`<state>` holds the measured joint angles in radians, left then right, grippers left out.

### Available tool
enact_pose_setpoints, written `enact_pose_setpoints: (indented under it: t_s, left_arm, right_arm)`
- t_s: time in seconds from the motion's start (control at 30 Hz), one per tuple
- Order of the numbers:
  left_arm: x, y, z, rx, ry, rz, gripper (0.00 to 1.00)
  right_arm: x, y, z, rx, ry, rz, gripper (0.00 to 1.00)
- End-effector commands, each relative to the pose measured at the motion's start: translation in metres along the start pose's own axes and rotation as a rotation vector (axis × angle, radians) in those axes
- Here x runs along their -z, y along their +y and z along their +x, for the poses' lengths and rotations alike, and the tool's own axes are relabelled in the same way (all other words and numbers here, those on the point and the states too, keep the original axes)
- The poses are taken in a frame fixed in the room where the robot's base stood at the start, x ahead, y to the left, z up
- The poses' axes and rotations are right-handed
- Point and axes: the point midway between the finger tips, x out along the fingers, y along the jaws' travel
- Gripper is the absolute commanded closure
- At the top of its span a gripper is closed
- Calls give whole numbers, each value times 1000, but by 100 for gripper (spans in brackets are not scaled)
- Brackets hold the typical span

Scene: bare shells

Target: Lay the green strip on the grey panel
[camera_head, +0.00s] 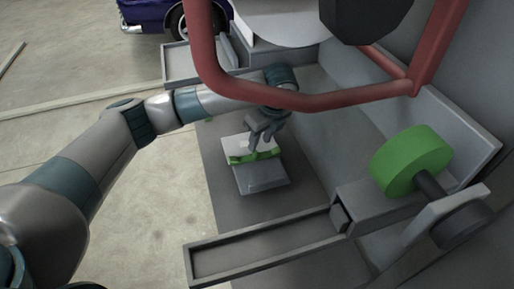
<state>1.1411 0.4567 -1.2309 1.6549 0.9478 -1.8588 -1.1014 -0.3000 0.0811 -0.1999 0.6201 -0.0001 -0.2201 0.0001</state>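The green strip (243,159) lies across or just over the grey panel (262,176), running from left to right over its middle; I cannot tell whether it touches the panel all along. The panel is a small light-grey slab on the darker floor of the machine. My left gripper (261,146) points down from above, with its fingertips at the strip. The fingers cover part of the strip, and I cannot tell whether they are shut on it. My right gripper is not in view.
A thick red bar (300,101) curves above my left gripper. A green roller (411,160) on a dark shaft stands at right. A long grey tray (265,252) crosses the front, and another tray (190,76) is at the back left. Bare concrete lies to the left.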

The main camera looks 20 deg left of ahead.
Motion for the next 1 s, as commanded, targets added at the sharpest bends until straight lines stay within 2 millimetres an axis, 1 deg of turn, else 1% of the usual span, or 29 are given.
enact_pose_setpoints:
  t_s: [0.03, 0.2, 0.4, 0.5, 0.7, 1.0]
  left_arm:
    - [17, 0, 4, 0, 4, 10, 64]
    - [51, 0, -6, 0, 5, 10, 64]
    - [85, 1, -17, -1, 3, 7, 64]
    - [97, 1, -22, -2, 3, 7, 64]
    - [109, 1, -26, -3, 2, 6, 64]
    - [110, 1, -27, -3, 2, 4, 64]
  right_arm:
    - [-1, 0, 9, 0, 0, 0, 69]
    - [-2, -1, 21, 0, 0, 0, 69]
    - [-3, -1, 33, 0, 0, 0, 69]
    - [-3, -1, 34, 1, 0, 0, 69]
    - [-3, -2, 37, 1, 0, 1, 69]
    - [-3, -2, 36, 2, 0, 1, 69]
